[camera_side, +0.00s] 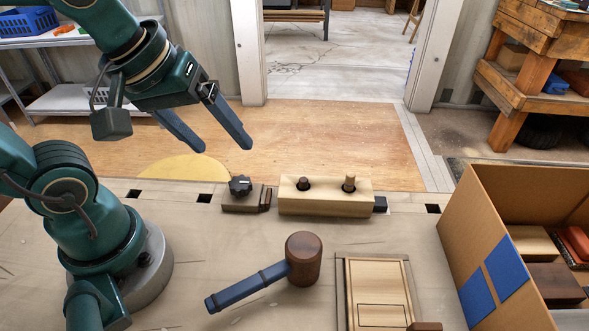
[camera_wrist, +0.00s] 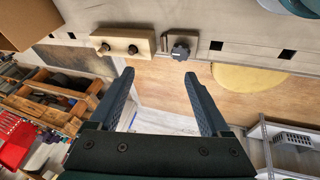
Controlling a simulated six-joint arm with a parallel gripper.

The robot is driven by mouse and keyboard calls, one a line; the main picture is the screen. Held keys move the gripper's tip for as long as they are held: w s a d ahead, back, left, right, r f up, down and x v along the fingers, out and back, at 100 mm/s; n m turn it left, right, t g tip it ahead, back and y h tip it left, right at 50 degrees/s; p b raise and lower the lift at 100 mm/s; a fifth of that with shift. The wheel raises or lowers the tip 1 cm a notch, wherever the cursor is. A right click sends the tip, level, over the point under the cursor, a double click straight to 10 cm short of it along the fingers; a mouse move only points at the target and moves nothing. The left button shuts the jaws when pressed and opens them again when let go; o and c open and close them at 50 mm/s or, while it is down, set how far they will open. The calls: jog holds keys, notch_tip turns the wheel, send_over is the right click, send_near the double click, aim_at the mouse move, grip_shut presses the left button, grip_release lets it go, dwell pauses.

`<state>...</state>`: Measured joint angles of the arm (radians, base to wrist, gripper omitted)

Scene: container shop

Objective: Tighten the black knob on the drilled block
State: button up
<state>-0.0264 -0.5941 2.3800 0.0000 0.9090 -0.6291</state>
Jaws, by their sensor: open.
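The black knob (camera_side: 240,186) is a lobed knob on top of a small brown block (camera_side: 232,206) near the bench's far edge. The pale drilled block (camera_side: 325,205) stands just right of it, with a dark peg and a light peg standing in its top. In the wrist view the knob (camera_wrist: 180,52) and drilled block (camera_wrist: 124,41) lie beyond my fingertips. My gripper (camera_side: 226,148) is open and empty, above and behind the knob in the side view. The gripper (camera_wrist: 159,74) touches nothing. How tight the knob sits cannot be seen.
A mallet (camera_side: 303,258) with a blue handle lies in front of the blocks. A wooden lidded box (camera_side: 377,290) lies at the front right. A tall cardboard box (camera_side: 455,230) with blue patches stands at the right. Dark square holes line the bench's far edge.

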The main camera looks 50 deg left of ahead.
jog(key=w+a+f+n+g, duration=0.2)
jog(key=w+f+n+g, duration=0.15)
jog(key=n, duration=0.35)
jog(key=n+g, duration=0.1)
jog(key=n, duration=0.2)
send_over(240, 182)
notch_tip(240, 182, down, 4)
jog(key=shift+w+d+r, duration=0.1)
jog(key=shift+w, duration=0.05)
jog(key=shift+f+g, duration=0.35)
jog(key=shift+f, duration=2.6)
jog(key=shift+c, duration=0.3)
grip_shut()
